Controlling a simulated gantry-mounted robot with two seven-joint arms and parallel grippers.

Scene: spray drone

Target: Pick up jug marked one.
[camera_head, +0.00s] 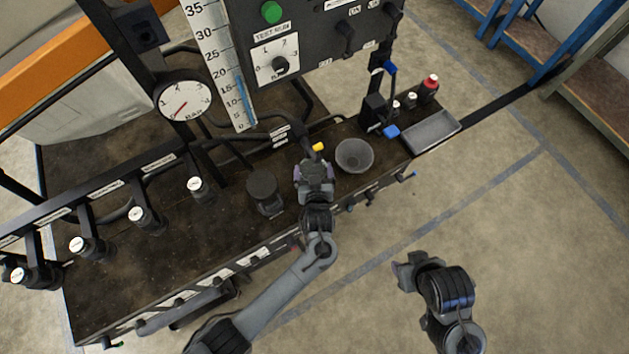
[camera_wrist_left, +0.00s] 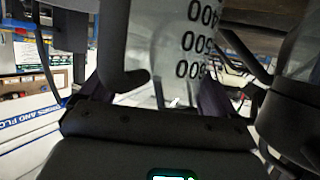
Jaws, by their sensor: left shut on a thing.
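My left gripper (camera_head: 315,172) is over the front part of the dark bench, between a dark round pot and a grey funnel. In the left wrist view, a clear graduated vessel (camera_wrist_left: 178,45) with large black numbers stands between the purple-edged fingers (camera_wrist_left: 155,100), and the gripper is shut on it. I take it for the jug; no mark one is readable on it. In the head view the gripper hides most of what it holds. My right gripper (camera_head: 408,268) hangs over bare floor at the right, apart from the bench; its jaw gap is unclear.
The dark round pot (camera_head: 262,184) is close on the left and the grey funnel (camera_head: 354,155) close on the right. A metal tray (camera_head: 432,132) and a red-capped bottle (camera_head: 429,88) are at the right end. Several nozzles line the left side. A control panel (camera_head: 310,45) stands behind.

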